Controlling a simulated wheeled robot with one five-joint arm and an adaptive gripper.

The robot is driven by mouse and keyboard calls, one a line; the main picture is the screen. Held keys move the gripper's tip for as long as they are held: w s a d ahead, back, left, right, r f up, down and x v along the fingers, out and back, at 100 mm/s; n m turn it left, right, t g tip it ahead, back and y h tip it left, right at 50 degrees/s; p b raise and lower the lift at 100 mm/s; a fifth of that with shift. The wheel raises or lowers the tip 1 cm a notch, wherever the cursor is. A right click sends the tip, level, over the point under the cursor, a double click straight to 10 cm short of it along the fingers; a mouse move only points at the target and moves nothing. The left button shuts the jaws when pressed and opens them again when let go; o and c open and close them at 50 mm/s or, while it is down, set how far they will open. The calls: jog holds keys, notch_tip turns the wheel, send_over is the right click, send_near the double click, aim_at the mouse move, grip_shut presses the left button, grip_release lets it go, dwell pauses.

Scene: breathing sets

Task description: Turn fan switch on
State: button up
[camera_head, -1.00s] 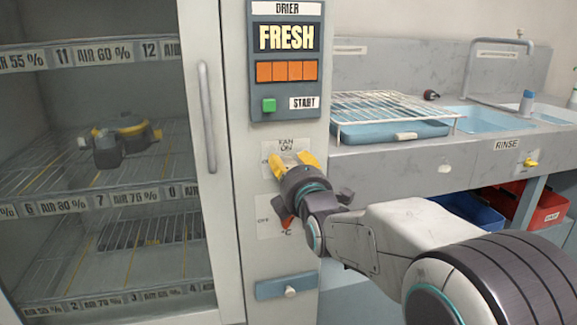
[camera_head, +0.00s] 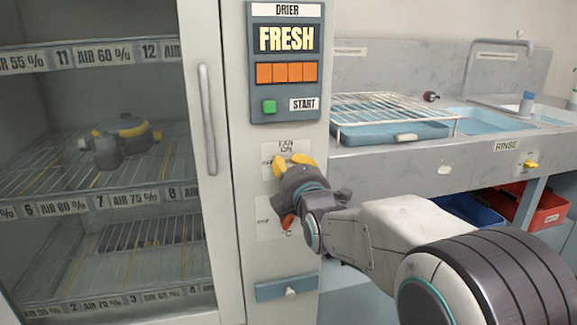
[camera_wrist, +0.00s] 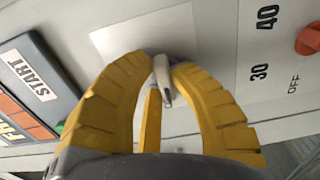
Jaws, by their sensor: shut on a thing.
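The fan switch is a small pale lever (camera_wrist: 163,78) on the drier's front panel, below the "FAN ON" label (camera_head: 286,146). My gripper (camera_head: 295,161) is at this lever, with its yellow fingers pointing at the panel. In the wrist view, the fingers of my gripper (camera_wrist: 164,68) are closed in around the lever, one on each side. In the head view my gripper hides the lever.
An orange dial (camera_wrist: 309,40) with numbers sits below the switch on the same panel. A green start button (camera_head: 269,106) is above. The drier's glass door with its upright handle (camera_head: 207,118) is at left. A sink counter (camera_head: 465,162) is at right.

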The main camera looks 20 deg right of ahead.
jog(key=shift+f+m+b, duration=0.1)
jog(key=shift+m+b, duration=0.2)
jog(key=shift+b, duration=0.15)
grip_shut()
jog(key=m+b, duration=0.2)
jog(key=b, duration=0.2)
jog(key=shift+f+m, duration=0.2)
jog(key=shift+m, duration=0.2)
jog(key=m+b, duration=0.3)
jog(key=shift+d+r+m, duration=0.1)
jog(key=shift+m, duration=0.2)
jog(key=shift+r+m+b, duration=0.15)
jog(key=shift+m+b, duration=0.2)
jog(key=shift+m, duration=0.55)
jog(key=m, duration=0.3)
jog(key=shift+m, duration=0.3)
jog(key=m, duration=0.5)
jog(key=shift+m, duration=0.4)
